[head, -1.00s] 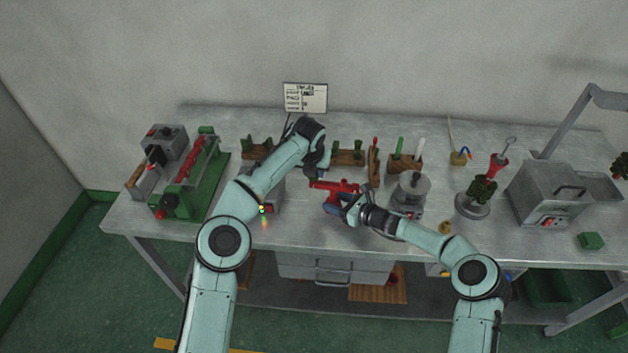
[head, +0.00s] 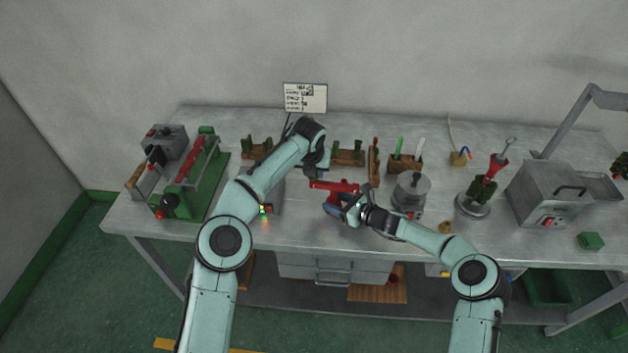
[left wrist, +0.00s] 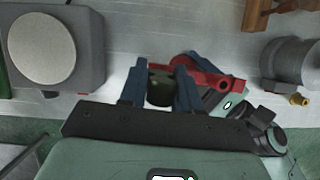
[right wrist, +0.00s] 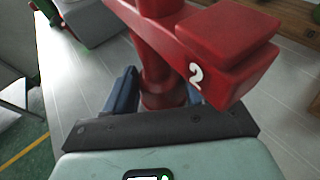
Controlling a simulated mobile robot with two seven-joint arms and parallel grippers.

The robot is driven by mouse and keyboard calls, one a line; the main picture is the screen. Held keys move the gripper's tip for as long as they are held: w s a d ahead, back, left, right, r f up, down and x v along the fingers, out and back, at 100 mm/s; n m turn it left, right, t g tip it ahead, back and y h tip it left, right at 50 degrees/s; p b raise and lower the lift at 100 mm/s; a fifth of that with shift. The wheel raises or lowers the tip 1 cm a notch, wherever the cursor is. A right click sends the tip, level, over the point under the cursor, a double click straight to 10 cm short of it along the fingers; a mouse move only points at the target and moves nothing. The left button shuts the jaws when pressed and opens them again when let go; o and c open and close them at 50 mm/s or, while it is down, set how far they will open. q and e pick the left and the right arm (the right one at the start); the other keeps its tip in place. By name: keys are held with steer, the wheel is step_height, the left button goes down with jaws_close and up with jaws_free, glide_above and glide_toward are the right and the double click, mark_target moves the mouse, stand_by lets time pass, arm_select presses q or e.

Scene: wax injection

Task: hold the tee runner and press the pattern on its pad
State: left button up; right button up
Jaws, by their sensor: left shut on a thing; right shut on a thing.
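The red tee runner (head: 335,187) is held above the middle of the bench. In the right wrist view it is a red stem with a thick cross bar (right wrist: 215,50) marked with a white 2. My right gripper (head: 334,204) is shut on its stem, with a blue finger on each side. My left gripper (left wrist: 160,92) is shut on a small dark green piece, the pattern (left wrist: 159,89), close beside the runner. The left fingertips are mostly hidden by the arm in the head view. I cannot tell whether the pattern touches a pad.
A green-based machine (head: 190,185) stands at the left. Wooden racks (head: 348,157) line the middle back. A grey pot (head: 411,190), a red and green tree on a round base (head: 473,205) and a grey box machine (head: 548,195) stand to the right.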

arm_select(q)
steer(key=shift+f, duration=0.15)
arm_select(e)
steer(key=shift+f, duration=0.15)
arm_select(q)
steer(key=o, duration=1.7)
steer(key=shift+c, duration=0.2)
steer(key=shift+r, duration=3.6)
arm_select(e)
steer(key=o, duration=0.9)
